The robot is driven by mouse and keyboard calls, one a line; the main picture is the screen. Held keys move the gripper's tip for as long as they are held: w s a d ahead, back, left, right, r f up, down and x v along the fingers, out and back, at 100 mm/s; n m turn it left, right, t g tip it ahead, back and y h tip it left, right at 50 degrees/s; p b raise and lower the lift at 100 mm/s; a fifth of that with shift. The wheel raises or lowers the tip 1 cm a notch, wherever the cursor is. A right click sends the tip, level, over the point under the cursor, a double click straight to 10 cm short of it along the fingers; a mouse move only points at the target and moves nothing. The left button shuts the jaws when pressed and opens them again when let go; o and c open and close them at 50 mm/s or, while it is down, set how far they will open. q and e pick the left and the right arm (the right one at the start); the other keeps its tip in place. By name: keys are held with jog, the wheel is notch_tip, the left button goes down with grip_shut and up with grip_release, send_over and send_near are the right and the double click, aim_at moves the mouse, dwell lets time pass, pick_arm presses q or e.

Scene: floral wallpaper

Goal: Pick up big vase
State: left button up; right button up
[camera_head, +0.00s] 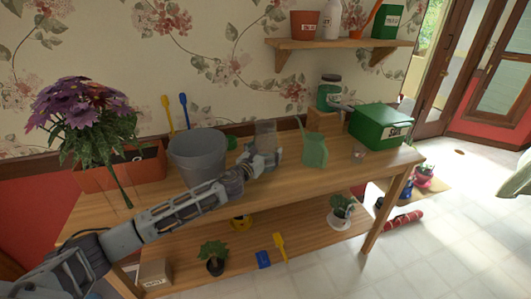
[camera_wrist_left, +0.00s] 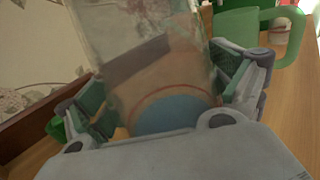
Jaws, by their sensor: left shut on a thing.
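A tall clear glass vase (camera_head: 266,134) stands upright on or just above the workbench (camera_head: 215,212), between the grey bucket and the green watering can; I cannot tell whether its base touches the wood. My left gripper (camera_head: 266,158) reaches it from the left and is shut around its lower part. In the left wrist view the clear glass vase (camera_wrist_left: 140,45) fills the space between the two fingers of my left gripper (camera_wrist_left: 165,95). Its base is partly hidden by the gripper. My right gripper does not show.
A grey bucket (camera_head: 197,153) stands just behind my left arm. A green watering can (camera_head: 313,150) is close right of the vase, with a green box (camera_head: 380,126) beyond. Purple flowers (camera_head: 85,115) stand at the left. A wall shelf (camera_head: 340,43) hangs above.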

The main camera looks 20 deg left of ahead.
aim_at(270, 124)
pick_arm(q)
notch_tip(270, 124, up, 9)
jog(key=shift+f+p, duration=0.15)
jog(key=shift+p, duration=1.05)
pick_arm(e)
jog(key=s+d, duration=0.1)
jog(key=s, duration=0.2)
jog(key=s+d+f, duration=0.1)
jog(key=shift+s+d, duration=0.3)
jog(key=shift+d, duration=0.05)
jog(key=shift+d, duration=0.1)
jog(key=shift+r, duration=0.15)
